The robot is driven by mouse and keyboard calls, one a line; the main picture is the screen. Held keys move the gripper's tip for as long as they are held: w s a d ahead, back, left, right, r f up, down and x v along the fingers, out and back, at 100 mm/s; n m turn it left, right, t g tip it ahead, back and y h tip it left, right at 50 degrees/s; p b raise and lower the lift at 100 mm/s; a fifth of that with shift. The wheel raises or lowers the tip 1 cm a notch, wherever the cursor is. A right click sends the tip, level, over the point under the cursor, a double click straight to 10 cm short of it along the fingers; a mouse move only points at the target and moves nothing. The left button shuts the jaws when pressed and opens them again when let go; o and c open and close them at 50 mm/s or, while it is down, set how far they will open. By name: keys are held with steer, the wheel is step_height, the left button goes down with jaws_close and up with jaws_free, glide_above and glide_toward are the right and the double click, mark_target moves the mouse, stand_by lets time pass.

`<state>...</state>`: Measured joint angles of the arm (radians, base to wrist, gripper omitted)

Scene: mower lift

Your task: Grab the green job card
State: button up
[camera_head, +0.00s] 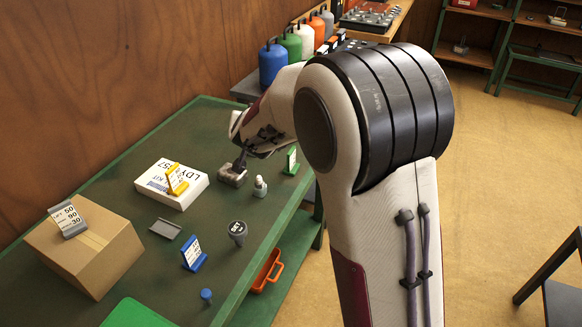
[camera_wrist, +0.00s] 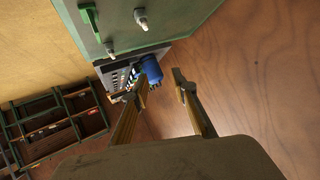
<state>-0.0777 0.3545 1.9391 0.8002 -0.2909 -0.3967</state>
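The green job card (camera_head: 291,161) stands upright on the green table near its right edge, with a white printed face and a green holder. A green upright piece at the top of the wrist view (camera_wrist: 89,20) looks like the same card, seen from above. My gripper (camera_head: 256,150) is above the table, to the left of the card and apart from it, partly hidden by my arm. In the wrist view its two fingers (camera_wrist: 160,84) are spread, with nothing between them.
A grey block (camera_head: 232,175) and a small pale-topped piece (camera_head: 260,186) stand near the card. A yellow card (camera_head: 176,179) is on a white box (camera_head: 163,196). A blue card (camera_head: 192,253) stands nearer; a grey card (camera_head: 67,220) tops a carton (camera_head: 112,247). Several bottles (camera_head: 272,62) line the back.

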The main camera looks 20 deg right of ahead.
steer(key=w+d+f+m+h, duration=0.2)
steer(key=w+d+f+h, duration=0.25)
steer(key=f, duration=0.45)
steer(key=m+g+h, duration=0.2)
steer(key=h, duration=0.1)
glide_toward(288, 155)
steer(key=x, duration=0.5)
steer(key=shift+d+r, duration=0.25)
steer(key=shift+x, duration=1.3)
steer(key=shift+f, duration=0.1)
steer(key=shift+f+x, duration=0.2)
steer(key=shift+x, duration=2.35)
steer(key=shift+a, duration=0.15)
steer(key=shift+c, duration=0.4)
jaws_close()
